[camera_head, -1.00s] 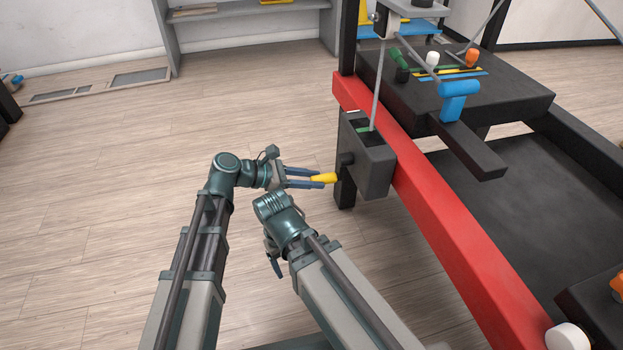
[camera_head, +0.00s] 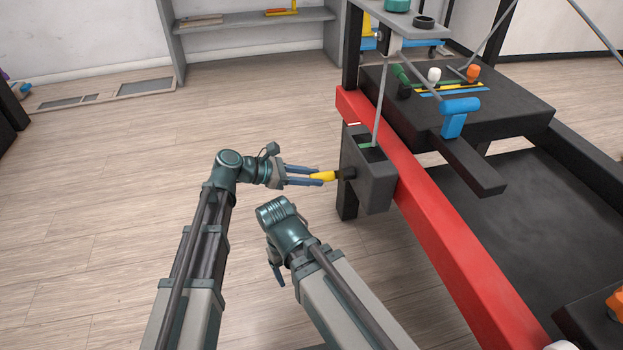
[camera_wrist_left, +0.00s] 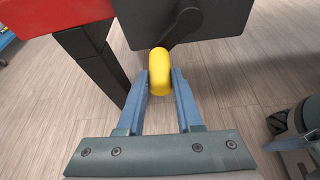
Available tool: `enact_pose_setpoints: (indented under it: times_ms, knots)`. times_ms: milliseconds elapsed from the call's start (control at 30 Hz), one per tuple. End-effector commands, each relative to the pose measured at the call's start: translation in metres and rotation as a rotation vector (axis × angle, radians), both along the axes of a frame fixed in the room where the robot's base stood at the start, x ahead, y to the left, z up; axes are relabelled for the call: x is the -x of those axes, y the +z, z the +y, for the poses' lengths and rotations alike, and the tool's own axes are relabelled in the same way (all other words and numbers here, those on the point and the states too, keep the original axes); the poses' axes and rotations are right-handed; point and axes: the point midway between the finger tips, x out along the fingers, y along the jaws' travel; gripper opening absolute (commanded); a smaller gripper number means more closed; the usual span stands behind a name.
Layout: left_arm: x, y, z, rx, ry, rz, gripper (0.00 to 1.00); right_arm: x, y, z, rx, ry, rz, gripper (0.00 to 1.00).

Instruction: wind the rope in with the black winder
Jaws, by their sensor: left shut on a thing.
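The black winder (camera_head: 377,188) is a dark box on the side of the red beam (camera_head: 425,225). Its short black crank carries a yellow handle (camera_head: 322,176). My left gripper (camera_head: 316,178) is shut on the yellow handle, pointing at the winder's left side. In the left wrist view the yellow handle (camera_wrist_left: 160,73) sits between the two blue fingers, with the crank arm behind it. The thin grey rope (camera_head: 379,105) runs from the winder's open top up to a grey block. My right gripper (camera_head: 278,273) hangs low beside its own arm, and its fingertips are mostly hidden.
A black bench (camera_head: 520,105) with coloured levers stands right of the winder. A blue-handled lever (camera_head: 458,112) sticks up near a protruding black bar (camera_head: 470,165). A grey shelf (camera_head: 255,20) is at the back wall.

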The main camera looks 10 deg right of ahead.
Motion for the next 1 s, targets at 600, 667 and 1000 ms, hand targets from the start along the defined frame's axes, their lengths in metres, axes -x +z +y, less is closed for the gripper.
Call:
enact_pose_setpoints:
  times_ms: [600, 667, 1000]
  knots:
    - [0.000, 0.000, 0.000, 0.000, 0.000, 0.000, 0.70, 0.000, 0.000, 0.000, 0.000, 0.000, 0.000, 0.76]
    - [0.000, 0.000, 0.000, 0.000, 0.000, 0.000, 0.70, 0.000, 0.000, 0.000, 0.000, 0.000, 0.000, 0.76]
    - [0.003, 0.020, 0.039, 0.000, 0.005, 0.000, 0.70, 0.000, 0.020, 0.000, 0.000, 0.000, 0.000, 0.76]
